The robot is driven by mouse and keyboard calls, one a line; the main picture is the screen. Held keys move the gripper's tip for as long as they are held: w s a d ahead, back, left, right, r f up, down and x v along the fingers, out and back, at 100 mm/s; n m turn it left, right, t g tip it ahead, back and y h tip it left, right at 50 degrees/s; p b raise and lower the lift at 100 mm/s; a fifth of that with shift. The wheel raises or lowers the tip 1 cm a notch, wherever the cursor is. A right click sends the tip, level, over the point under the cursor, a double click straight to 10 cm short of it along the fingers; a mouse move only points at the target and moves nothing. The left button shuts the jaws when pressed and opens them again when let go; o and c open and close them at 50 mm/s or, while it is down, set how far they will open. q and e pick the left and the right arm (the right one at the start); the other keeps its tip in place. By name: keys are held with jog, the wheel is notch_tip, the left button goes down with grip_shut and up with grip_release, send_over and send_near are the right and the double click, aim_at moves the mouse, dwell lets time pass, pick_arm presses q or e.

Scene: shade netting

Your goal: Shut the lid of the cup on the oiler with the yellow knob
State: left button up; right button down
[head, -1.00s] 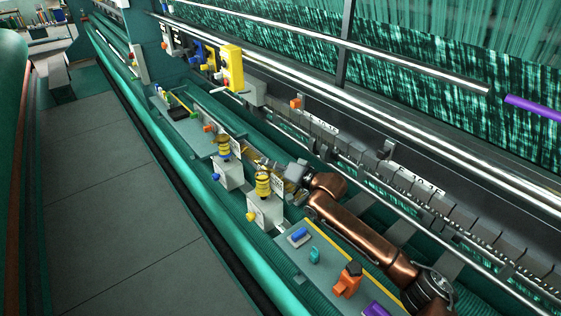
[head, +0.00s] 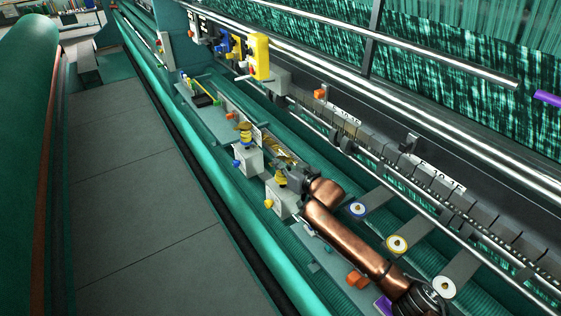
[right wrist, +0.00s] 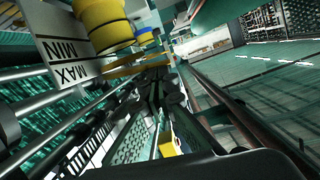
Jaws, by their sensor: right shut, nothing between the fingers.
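The oiler with the yellow knob (head: 268,203) has a pale block body (head: 284,206) and a banded yellow cup (head: 281,177) on top. My right gripper (head: 277,153) is shut and empty, close behind the cup in the head view; contact is unclear. A brass-coloured piece shows there, but I cannot tell whether it is the lid. In the right wrist view the shut fingers (right wrist: 157,85) point away, below and right of a large yellow cup (right wrist: 100,25) and a MIN/MAX label (right wrist: 65,60). The lid's position is unclear. My left gripper is not in view.
A second oiler with a blue knob (head: 237,163) stands just beyond. A yellow box (head: 259,56) hangs farther back. An orange part (head: 357,280) lies beside my right arm. A long green roller (head: 215,170) borders the clear floor at left.

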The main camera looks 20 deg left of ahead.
jog(key=shift+s+a+f+n, duration=0.2)
jog(key=shift+a+f+n, duration=0.15)
jog(key=shift+f+n, duration=0.3)
jog(key=shift+r, duration=0.1)
